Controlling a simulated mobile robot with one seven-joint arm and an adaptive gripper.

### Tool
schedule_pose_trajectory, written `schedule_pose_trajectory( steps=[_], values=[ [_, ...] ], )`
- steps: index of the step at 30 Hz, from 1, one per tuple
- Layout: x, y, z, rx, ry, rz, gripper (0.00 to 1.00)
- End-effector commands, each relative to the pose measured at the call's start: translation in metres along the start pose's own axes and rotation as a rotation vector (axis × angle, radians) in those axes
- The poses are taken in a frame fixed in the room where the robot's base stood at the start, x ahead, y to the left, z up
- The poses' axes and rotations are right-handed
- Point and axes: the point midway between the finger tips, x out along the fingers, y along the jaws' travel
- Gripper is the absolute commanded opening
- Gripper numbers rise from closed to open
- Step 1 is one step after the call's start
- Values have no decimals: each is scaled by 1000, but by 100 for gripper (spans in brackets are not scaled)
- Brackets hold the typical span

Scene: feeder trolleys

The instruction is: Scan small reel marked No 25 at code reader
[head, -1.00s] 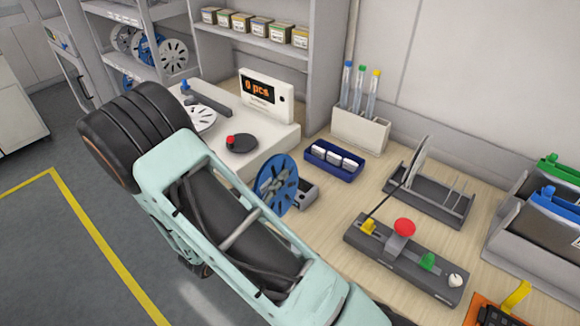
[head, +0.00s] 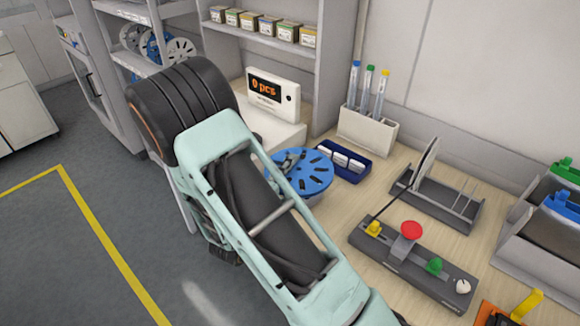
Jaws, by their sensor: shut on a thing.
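A blue slotted reel (head: 305,174) is beside my arm in the head view, over the near-left part of the bench. Its face is turned mostly upward, and its left edge is hidden by my arm. No number can be read on it. A small grey block (head: 314,201) shows just under the reel's edge; I cannot tell whether it is the code reader or whether they touch.
A white counter showing "0 pcs" (head: 272,94) stands behind. More reels (head: 178,52) are on the left shelf.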

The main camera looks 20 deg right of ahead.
Motion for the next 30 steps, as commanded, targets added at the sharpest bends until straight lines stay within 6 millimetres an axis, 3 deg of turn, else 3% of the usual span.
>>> schedule_pose_trajectory(
  steps=[30],
  values=[
    [103,37,-28,3,3,-2,0]
  ],
)
